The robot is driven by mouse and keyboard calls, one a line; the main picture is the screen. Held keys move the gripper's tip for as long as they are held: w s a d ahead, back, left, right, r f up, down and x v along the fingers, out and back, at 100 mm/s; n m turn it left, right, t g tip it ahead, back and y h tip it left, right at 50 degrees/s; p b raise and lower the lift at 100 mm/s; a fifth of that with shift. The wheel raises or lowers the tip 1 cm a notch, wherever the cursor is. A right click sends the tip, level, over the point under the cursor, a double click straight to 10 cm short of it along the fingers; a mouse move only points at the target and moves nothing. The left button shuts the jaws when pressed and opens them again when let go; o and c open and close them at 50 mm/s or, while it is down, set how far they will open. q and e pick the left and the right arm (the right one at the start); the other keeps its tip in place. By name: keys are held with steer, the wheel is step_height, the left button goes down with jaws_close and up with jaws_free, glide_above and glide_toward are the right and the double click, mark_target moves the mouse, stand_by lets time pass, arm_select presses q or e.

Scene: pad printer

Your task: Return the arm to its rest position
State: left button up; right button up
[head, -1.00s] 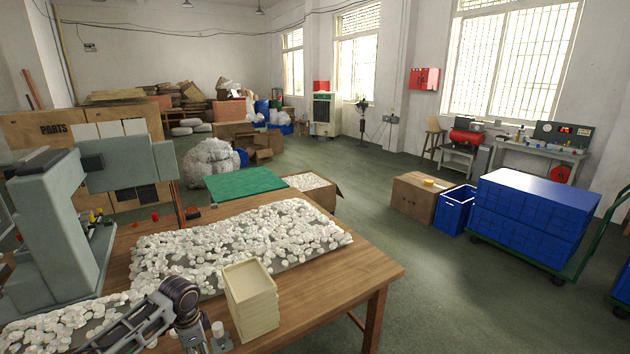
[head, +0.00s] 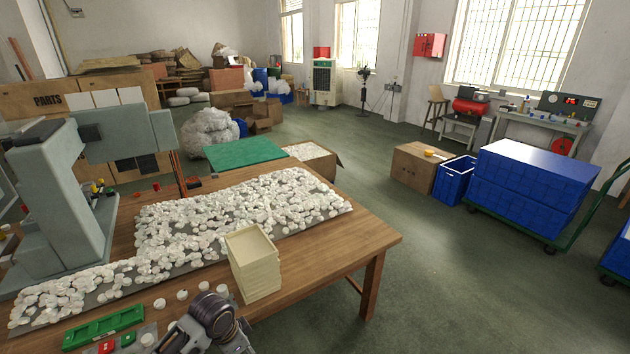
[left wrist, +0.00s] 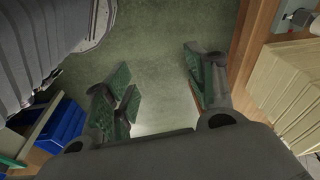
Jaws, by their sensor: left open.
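My left arm (head: 212,318) shows at the bottom of the head view, by the front edge of the wooden table (head: 330,262); its gripper cannot be made out there. In the left wrist view my left gripper (left wrist: 158,82) is open, its green-padded fingers apart with nothing between them. Green floor lies beneath the fingers. The table edge (left wrist: 247,60) and the stack of cream trays (left wrist: 288,85) are to their right. The tray stack also stands upright on the table in the head view (head: 257,272). My right gripper is not in view.
White caps (head: 240,215) cover a grey mat on the table. A grey-green machine (head: 62,210) stands at left. A green holder (head: 103,327) lies at the front left. Blue bins (left wrist: 63,130) show in the wrist view.

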arm_select(q)
steer(key=shift+s+a+r+n+t+y, duration=0.4)
steer(key=shift+s+a+r+n, duration=0.55)
steer(key=shift+s+n, duration=1.7)
steer(key=shift+s+a+r+n+t+y, duration=0.2)
steer(key=shift+s+a+r+n+t, duration=0.75)
steer(key=shift+s, duration=2.85)
step_height(320, 180, down, 34)
steer(key=s+g+b, duration=0.2)
steer(key=s+a+f+b, duration=0.1)
steer(key=s+f, duration=1)
steer(key=s+a+f+g+b, duration=0.1)
steer(key=s+a+f, duration=0.1)
steer(key=s+f, duration=0.9)
steer(key=shift+s+a+f, duration=0.2)
steer(key=shift+s+a, duration=0.05)
steer(key=shift+s, duration=0.2)
